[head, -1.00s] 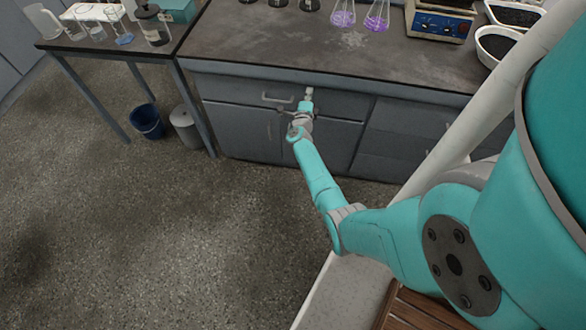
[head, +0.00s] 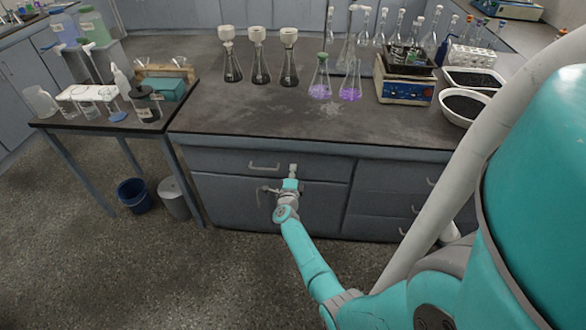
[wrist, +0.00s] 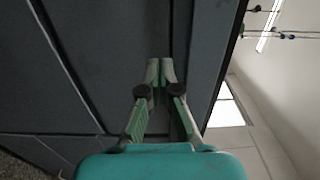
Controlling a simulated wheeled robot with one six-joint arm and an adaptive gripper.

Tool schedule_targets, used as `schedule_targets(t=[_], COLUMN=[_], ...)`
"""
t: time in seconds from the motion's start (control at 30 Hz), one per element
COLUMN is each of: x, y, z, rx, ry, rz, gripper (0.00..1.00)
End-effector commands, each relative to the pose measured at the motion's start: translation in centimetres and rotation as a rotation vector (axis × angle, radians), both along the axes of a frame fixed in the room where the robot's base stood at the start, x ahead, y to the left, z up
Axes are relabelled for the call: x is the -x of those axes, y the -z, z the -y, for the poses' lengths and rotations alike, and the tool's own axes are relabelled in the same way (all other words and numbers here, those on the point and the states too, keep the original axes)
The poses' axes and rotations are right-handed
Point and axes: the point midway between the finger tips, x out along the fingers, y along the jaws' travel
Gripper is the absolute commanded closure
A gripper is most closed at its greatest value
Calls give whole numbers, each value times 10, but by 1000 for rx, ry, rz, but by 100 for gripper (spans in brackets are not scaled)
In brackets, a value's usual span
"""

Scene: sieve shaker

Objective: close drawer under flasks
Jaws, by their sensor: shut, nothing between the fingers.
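The drawer (head: 225,160) is the wide grey front just under the countertop, below the flasks, with a pale bar handle (head: 264,167). It looks flush or nearly so with the cabinet; a small gap cannot be told. Several conical flasks with white funnels (head: 258,62) stand on the counter above it, and two flasks with purple liquid (head: 320,85) stand to their right. My gripper (head: 293,170) is at the drawer front, just right of the handle. In the wrist view my gripper (wrist: 160,68) is shut and empty, its tips at or very near the grey panel; contact cannot be told.
Cabinet doors (head: 225,205) lie below the drawer, and more drawers (head: 390,180) are to the right. A sieve shaker (head: 405,85) and bowls (head: 463,107) stand on the counter's right. A side table with glassware, a blue bin (head: 134,194) and a grey bin (head: 174,198) are left. The floor in front is open.

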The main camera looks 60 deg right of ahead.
Motion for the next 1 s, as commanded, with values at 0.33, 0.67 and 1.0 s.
schedule_targets(t=[0.33, 0.67, 1.0], x=[18, 27, 30], y=[2, 1, 4], z=[-51, -76, -89], rx=[-2, -1, 11], ry=[-3, -1, -23], rz=[-1, 0, -25], gripper=[100, 100, 100])
